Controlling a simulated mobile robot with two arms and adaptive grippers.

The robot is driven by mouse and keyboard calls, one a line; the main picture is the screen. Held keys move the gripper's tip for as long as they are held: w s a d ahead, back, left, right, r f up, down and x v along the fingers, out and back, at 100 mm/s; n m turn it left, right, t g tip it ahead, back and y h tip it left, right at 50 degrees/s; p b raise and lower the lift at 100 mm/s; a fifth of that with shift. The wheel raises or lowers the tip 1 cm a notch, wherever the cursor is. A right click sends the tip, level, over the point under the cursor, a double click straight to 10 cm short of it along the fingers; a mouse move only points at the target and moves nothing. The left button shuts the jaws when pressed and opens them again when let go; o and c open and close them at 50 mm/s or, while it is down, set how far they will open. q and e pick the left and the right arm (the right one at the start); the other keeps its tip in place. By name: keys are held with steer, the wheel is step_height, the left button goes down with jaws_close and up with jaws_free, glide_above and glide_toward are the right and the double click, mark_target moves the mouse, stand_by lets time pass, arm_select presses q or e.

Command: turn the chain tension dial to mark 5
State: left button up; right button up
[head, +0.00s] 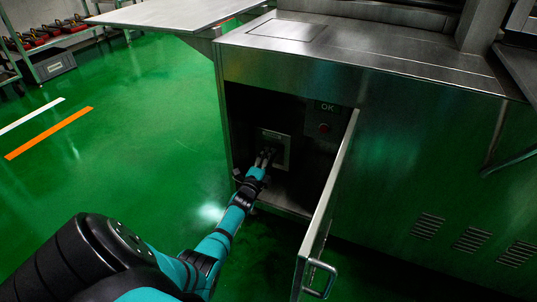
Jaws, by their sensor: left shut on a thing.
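The chain tension dial (269,150) is on a small pale plate (283,146) inside the open, dark compartment of the steel machine. The dial is mostly hidden by my gripper, and its marks are too small to read. My left gripper (265,157) reaches into the compartment from the front and is shut on the dial. My right gripper is not in view.
The compartment door (327,195) stands open to the right of my left arm, with a handle (318,279) low on it. A red button (324,128) under an "OK" label is inside, right of the plate.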

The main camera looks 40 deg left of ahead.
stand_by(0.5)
arm_select(q)
steer(key=o, duration=1.2)
steer(key=shift+c, duration=0.2)
steer(key=v, duration=1.2)
